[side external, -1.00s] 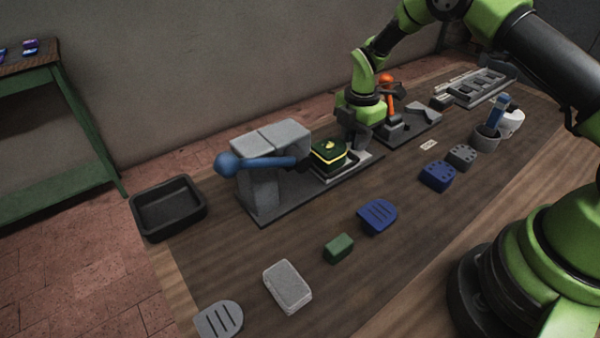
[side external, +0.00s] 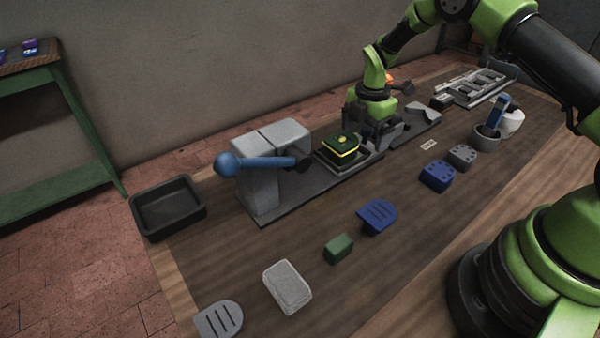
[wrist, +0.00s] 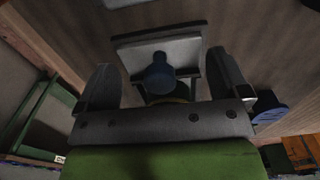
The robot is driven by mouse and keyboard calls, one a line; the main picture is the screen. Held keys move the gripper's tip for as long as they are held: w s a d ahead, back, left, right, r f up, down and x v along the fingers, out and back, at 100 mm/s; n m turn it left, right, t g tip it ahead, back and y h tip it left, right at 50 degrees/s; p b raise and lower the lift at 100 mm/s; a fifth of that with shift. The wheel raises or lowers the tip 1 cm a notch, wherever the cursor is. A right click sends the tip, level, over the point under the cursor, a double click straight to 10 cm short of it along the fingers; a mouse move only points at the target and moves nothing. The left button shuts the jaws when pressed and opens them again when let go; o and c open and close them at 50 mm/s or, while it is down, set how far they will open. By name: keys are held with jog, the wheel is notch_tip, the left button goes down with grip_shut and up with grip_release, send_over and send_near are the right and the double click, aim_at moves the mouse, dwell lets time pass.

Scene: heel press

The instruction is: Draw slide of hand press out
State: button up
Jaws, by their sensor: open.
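The grey hand press (side external: 270,139) stands on a dark base plate, with a blue lever ending in a ball (side external: 228,165). Its slide (side external: 352,163) lies out to the right of the press body, carrying a dark green block with a yellow band (side external: 341,144). My gripper (side external: 372,140) is open and low at the slide's right end, just beyond the block; whether it touches the slide is hidden. In the wrist view my open gripper (wrist: 163,70) has its fingers on either side of the press and its blue ball (wrist: 159,76). The slide's outer end is hidden there.
A black bin (side external: 168,207) stands left of the press. In front lie a blue slotted piece (side external: 377,216), a green block (side external: 339,248) and a pale block (side external: 287,286). A grey cup with a blue-handled tool (side external: 487,135) stands at right.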

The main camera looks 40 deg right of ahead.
jog(key=shift+r, duration=0.15)
jog(key=shift+r, duration=1.6)
jog(key=shift+r, duration=1)
jog(key=shift+r, duration=1.5)
